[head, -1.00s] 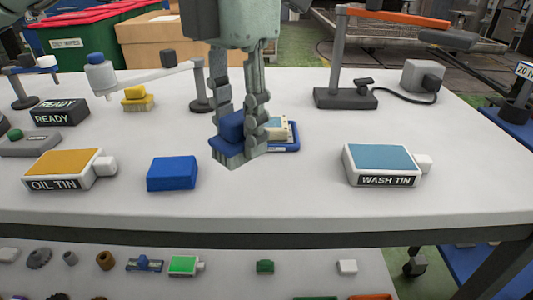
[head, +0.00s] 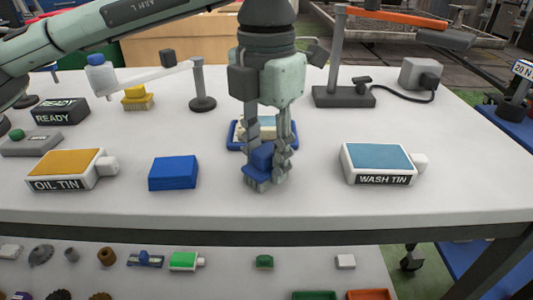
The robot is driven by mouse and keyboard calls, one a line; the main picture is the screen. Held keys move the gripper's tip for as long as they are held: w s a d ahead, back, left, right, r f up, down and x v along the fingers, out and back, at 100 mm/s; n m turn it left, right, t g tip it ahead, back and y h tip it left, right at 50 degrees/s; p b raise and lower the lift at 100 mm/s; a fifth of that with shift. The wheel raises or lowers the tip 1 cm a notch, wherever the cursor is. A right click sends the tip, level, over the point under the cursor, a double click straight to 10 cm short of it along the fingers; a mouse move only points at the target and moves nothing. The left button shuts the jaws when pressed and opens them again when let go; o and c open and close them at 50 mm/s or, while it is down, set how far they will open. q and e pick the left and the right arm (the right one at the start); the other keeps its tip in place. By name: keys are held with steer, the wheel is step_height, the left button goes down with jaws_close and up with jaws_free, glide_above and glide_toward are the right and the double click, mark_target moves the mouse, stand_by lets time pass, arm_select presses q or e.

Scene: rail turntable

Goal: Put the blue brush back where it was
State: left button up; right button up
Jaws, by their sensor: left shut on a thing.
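The blue brush (head: 261,157) has a blue top and a grey bristle base. My left gripper (head: 268,165) points down and is shut on it, with fingers partly covering it. The brush is over the white table, in front of a blue tray (head: 234,147); I cannot tell whether its bristles touch the table. The tray holds a cream item, partly hidden behind the fingers. A plain blue block (head: 173,173) lies to the left of the brush. My right gripper is not in view.
An oil tin (head: 65,170) stands at left and a wash tin (head: 378,163) at right. A yellow brush (head: 138,98) is near a swing-arm post (head: 198,85). A READY block (head: 60,111) is at the left edge.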

mark_target(266, 149)
arm_select(q)
steer(key=shift+f, duration=0.1)
steer(key=o, duration=1.1)
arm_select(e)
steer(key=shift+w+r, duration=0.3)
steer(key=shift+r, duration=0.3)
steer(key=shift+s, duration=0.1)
arm_select(q)
steer(key=shift+r, duration=0.35)
step_height(266, 149, up, 12)
steer(key=shift+f, duration=0.15)
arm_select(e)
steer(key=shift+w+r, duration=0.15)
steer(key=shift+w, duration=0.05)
